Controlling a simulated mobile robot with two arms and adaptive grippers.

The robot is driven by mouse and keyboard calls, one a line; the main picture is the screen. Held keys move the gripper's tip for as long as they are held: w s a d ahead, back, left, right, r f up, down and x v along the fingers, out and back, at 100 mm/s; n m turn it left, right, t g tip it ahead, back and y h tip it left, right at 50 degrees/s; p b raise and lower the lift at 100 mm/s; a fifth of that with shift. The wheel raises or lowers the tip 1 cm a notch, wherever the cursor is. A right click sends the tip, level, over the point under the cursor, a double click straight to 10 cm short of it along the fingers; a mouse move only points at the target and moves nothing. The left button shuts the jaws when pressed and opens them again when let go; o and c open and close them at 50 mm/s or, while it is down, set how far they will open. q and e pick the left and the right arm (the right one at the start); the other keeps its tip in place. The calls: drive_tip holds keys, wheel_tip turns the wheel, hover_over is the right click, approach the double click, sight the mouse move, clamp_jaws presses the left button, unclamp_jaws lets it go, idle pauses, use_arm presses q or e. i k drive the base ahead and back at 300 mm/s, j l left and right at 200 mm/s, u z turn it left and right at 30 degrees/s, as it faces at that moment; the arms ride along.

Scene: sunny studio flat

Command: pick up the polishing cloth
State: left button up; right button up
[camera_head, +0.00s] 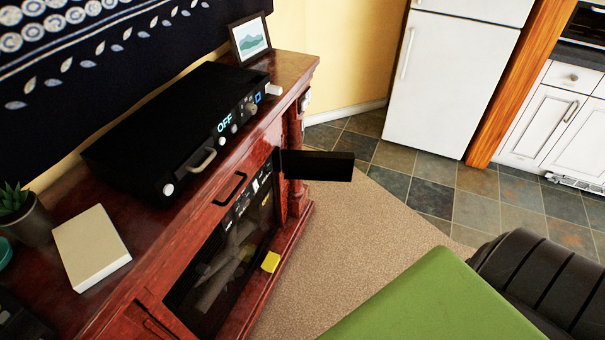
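A small yellow piece (271,262) lies on the lower ledge of the red-brown wooden cabinet (160,245), at the foot of its dark glass door. It may be the polishing cloth, but it is too small to tell its material. No other thing that looks like a cloth is clear in the head view. Neither of my grippers is in view.
On the cabinet stand a black device (150,125) reading OFF, a cream box (91,247), a potted plant (22,212) and a picture frame (250,38). A black panel (318,165) juts out from the cabinet. A green surface (440,300) fills the lower right. Carpet (345,230) between is clear.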

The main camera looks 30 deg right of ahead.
sight(270, 263)
drive_tip(key=z, duration=0.7)
drive_tip(key=i+l+u, duration=0.15)
drive_tip(key=l+u, duration=0.3)
drive_tip(key=i+l+u, duration=0.15)
drive_tip(key=l+u, duration=0.15)
drive_tip(key=u, duration=0.2)
